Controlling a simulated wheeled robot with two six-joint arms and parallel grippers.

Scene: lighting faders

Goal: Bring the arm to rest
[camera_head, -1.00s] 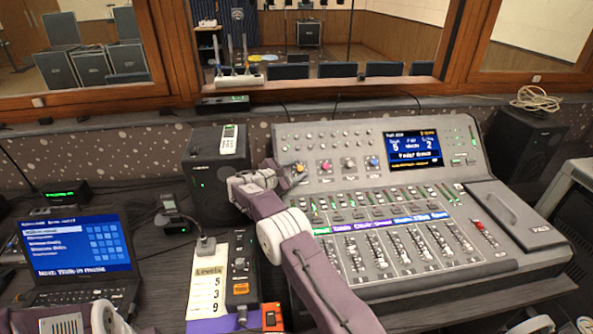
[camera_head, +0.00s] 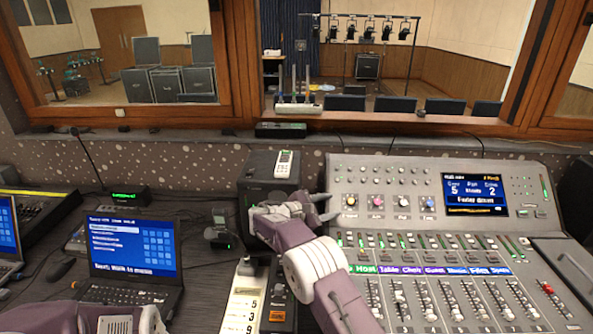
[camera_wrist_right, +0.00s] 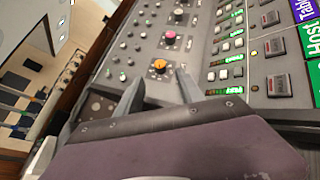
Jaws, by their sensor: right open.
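My right gripper (camera_head: 326,206) is at the left edge of the grey mixing console (camera_head: 450,222), left of its orange knob (camera_head: 350,200). Its fingers are apart with nothing between them. In the right wrist view, the open fingers (camera_wrist_right: 158,88) point toward the console panel, with the orange knob (camera_wrist_right: 159,66) showing beyond the gap between their tips. The right forearm (camera_head: 335,290) rises from the bottom of the head view. Part of my left arm (camera_head: 100,318) shows at the bottom left; its gripper is out of view.
A black speaker (camera_head: 262,178) with a white remote (camera_head: 284,163) on top stands behind the right gripper. The console's faders are right of the forearm.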

